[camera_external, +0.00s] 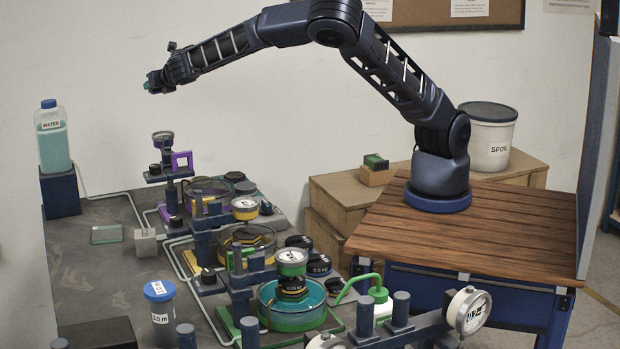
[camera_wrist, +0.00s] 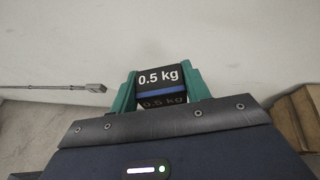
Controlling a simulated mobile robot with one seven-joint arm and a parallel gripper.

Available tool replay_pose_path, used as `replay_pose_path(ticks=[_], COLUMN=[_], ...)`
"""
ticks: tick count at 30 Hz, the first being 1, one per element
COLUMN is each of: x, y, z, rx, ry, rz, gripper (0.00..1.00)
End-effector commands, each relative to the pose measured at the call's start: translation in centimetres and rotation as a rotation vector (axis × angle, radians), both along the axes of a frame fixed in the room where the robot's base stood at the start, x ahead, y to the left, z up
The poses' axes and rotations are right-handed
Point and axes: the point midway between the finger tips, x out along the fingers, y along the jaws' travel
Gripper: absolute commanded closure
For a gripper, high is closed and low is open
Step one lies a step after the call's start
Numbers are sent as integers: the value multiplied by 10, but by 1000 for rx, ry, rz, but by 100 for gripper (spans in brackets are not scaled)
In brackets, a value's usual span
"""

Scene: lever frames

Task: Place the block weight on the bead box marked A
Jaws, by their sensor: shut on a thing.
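My gripper (camera_external: 155,84) is high at the upper left in the external view, well above the bench. In the wrist view its green fingers (camera_wrist: 159,88) are shut on a dark weight (camera_wrist: 159,76) with a blue band, marked "0.5 kg". A small grey block (camera_external: 145,243) with a dark mark, too small to read, stands on the bench at the left. I cannot read a letter A on anything, so I cannot tell which thing is the bead box marked A. Round vessels with purple (camera_external: 207,192), yellow (camera_external: 246,256) and green (camera_external: 292,313) parts stand along the bench.
Posts and dials rise around the vessels. A water bottle (camera_external: 53,139) stands at the back left, a blue-lidded jar (camera_external: 160,311) in front. Dark round weights (camera_external: 318,266) lie beside the vessels. A SPOIL bucket (camera_external: 488,138) stands behind my base. The air around my gripper is clear.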

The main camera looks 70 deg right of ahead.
Motion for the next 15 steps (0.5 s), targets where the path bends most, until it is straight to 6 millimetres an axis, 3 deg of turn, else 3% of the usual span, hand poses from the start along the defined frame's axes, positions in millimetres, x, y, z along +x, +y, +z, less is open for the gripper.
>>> replay_pose_path(ticks=[1,3,15], x=[0,-1,-30], y=[-24,-53,-219], z=[1,0,1], rx=[1,0,1], ry=[0,0,0], rz=[-40,-93,-404], gripper=[92,92,92])
